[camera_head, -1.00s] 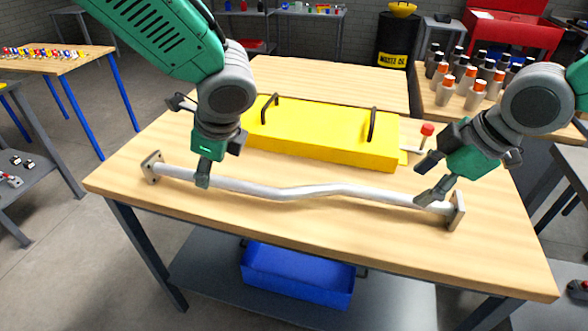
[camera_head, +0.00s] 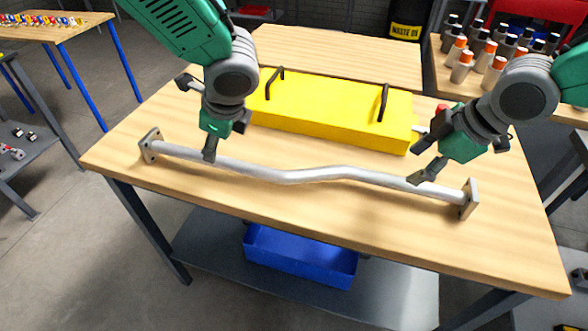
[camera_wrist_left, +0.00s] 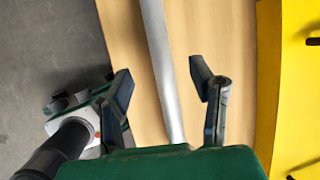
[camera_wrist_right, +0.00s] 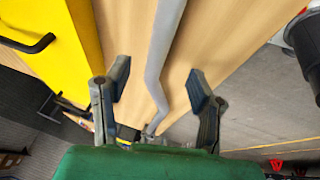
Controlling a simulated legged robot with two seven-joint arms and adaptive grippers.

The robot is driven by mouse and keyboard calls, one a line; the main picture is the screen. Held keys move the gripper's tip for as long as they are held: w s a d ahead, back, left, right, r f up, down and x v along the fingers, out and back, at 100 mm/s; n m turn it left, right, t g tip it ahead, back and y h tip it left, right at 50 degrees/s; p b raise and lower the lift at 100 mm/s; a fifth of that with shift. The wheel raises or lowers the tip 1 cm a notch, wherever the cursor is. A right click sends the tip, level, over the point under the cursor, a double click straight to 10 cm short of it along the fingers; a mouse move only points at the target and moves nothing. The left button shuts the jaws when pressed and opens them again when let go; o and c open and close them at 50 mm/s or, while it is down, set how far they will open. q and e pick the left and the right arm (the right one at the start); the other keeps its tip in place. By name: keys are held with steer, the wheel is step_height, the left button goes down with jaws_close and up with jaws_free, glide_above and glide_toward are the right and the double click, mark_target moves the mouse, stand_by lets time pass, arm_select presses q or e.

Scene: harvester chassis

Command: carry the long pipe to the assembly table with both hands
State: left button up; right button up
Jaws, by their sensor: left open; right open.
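The long pipe (camera_head: 310,174) is silver-grey with a bend in its middle and a flange plate at each end. It lies along the front part of the wooden table (camera_head: 330,225). My left gripper (camera_head: 210,150) is over the pipe's left part; in the left wrist view its open fingers (camera_wrist_left: 160,82) stand on either side of the pipe (camera_wrist_left: 160,60). My right gripper (camera_head: 425,172) is over the pipe's right part. In the right wrist view its open fingers (camera_wrist_right: 157,85) are also apart, with the pipe (camera_wrist_right: 160,50) between them. I cannot tell whether any finger touches the pipe.
A yellow case (camera_head: 330,108) with two dark handles lies behind the pipe. A blue bin (camera_head: 300,255) sits on the lower shelf. Several bottles (camera_head: 490,50) stand on a table at the back right. Another wooden table (camera_head: 340,55) is behind.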

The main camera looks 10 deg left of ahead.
mark_target(221, 158)
arm_select(q)
steer(key=x, duration=0.5)
steer(key=d+x, duration=0.1)
steer(key=x, duration=0.2)
steer(key=shift+f, duration=0.1)
arm_select(e)
steer(key=x, duration=0.5)
steer(key=d+x, duration=0.1)
steer(key=x, duration=0.2)
steer(key=shift+f, duration=0.3)
arm_select(q)
steer(key=shift+w+a+f, duration=0.1)
steer(key=shift+a+f, duration=0.3)
steer(key=shift+a, duration=0.25)
arm_select(e)
steer(key=shift+w+a+f, duration=0.1)
steer(key=shift+a+f, duration=0.1)
steer(key=shift+a, duration=0.4)
